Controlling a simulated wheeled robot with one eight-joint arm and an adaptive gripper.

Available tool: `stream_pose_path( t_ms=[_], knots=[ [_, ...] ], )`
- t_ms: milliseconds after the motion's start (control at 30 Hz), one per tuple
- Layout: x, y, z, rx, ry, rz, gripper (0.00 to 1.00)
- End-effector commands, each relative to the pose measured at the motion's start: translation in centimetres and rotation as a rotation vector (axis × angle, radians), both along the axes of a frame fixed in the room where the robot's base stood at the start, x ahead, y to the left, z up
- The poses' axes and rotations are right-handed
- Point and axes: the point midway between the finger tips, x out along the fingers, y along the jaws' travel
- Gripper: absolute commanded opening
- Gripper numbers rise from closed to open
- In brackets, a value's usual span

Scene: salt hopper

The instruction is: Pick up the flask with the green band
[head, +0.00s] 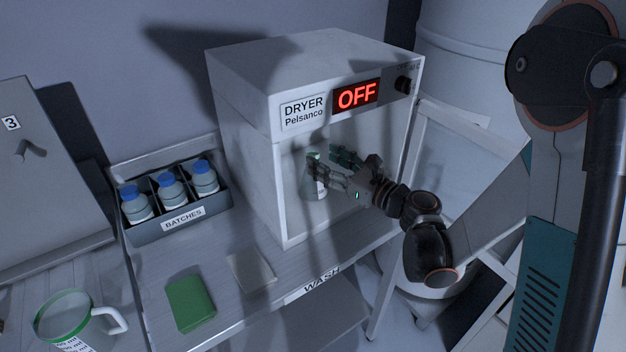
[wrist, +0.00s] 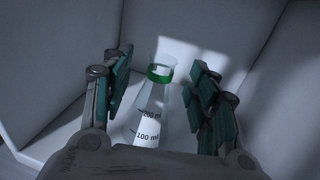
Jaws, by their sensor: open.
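The flask with the green band (wrist: 151,105) stands inside the dryer, between the two open fingers of my gripper (wrist: 160,95) in the wrist view. It is clear, with a green band round its neck and volume marks. White contents show in its lower part, which my gripper's body partly hides. In the head view the flask (head: 315,180) is partly covered by my gripper (head: 332,166), which reaches into the dryer's open front. I see a gap on both sides of the flask in the wrist view.
The white dryer (head: 243,130) shows OFF; its walls close around my gripper. A batches rack (head: 150,236) with blue-capped bottles stands to the left. A green sponge-like block (head: 190,303), a pale flat piece (head: 251,272) and a green-rimmed jug (head: 68,320) are in front.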

Motion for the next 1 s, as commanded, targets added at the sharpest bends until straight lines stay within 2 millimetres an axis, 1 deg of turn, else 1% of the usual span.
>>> stream_pose_path(
  t_ms=[167,300,433,533,733,767,800,867,900,1000],
  knots=[
    [1.0,0.9,-0.1,0.000,0.000,0.001,0.54],
    [2.6,2.2,-0.3,-0.001,-0.001,0.002,0.54],
    [3.7,3.3,-0.2,-0.001,-0.001,0.001,0.54],
    [4.1,3.6,-0.1,-0.001,-0.001,0.000,0.54],
    [4.1,3.6,0.0,-0.001,-0.001,0.000,0.54],
    [4.1,3.6,0.0,-0.001,-0.001,0.000,0.52],
    [4.1,3.6,0.0,-0.001,-0.001,0.000,0.43],
    [4.1,3.6,0.0,-0.001,-0.001,0.000,0.29],
    [4.1,3.6,0.0,-0.001,-0.001,0.000,0.20],
    [4.1,3.6,0.0,-0.001,-0.001,0.000,0.00]
  ],
)
